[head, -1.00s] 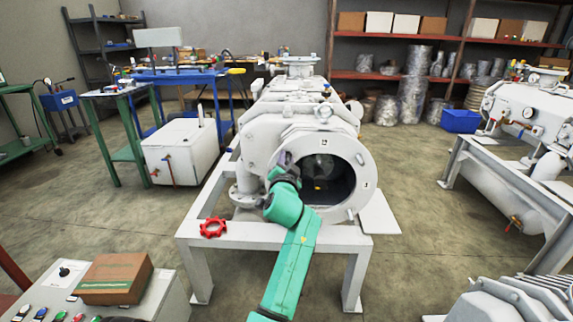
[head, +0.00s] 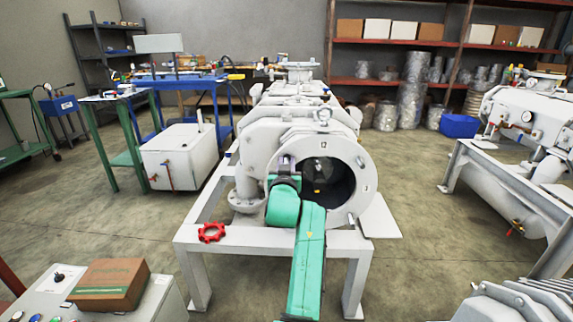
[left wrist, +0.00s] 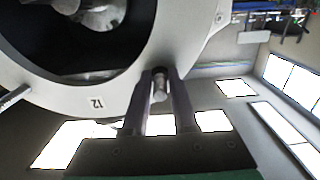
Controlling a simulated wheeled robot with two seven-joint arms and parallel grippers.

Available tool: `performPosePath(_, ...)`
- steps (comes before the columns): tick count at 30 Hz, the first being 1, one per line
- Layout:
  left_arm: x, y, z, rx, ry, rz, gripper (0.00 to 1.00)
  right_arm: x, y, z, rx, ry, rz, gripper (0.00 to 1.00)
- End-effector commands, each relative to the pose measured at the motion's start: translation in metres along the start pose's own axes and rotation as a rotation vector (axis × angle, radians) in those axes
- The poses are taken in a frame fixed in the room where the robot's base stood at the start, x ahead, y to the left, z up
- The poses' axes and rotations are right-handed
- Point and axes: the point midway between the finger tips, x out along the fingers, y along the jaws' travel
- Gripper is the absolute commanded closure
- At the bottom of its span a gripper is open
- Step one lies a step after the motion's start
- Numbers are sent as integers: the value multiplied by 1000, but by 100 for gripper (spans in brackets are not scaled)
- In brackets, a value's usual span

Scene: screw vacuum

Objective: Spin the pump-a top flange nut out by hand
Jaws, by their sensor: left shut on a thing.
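The white pump (head: 262,148) stands on a frame, its round front flange (head: 345,148) around a dark opening. My left gripper (head: 286,162) is at the upper left edge of this flange, and my green wrist hides part of the rim. In the left wrist view the left gripper (left wrist: 160,95) is shut on a small metal nut or stud end (left wrist: 159,86) at the flange (left wrist: 60,92) rim. The fingers lie on either side of it. Its thread is too small to make out. My right gripper is not in view.
A red handwheel (head: 211,232) lies on the white frame (head: 270,238) left of my arm. A control box with a brown carton (head: 110,284) is at the lower left. A white tank (head: 180,155) stands left of the pump. Another pump (head: 520,120) is at the right.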

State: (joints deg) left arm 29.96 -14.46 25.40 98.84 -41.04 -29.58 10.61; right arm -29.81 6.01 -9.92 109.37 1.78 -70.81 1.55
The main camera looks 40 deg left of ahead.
Motion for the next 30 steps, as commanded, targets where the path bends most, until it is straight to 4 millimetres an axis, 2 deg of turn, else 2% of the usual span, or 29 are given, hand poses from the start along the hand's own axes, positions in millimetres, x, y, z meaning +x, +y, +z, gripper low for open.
performPosePath(1,0,0,-5,-8,11,0,100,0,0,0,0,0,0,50)
performPosePath(14,0,0,-5,-17,11,0,100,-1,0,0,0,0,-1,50)
performPosePath(15,0,0,-5,-17,10,0,63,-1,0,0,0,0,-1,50)
performPosePath(17,0,0,-4,-16,9,0,44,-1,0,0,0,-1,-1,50)
performPosePath(30,1,0,-2,-15,2,2,44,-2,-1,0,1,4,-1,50)
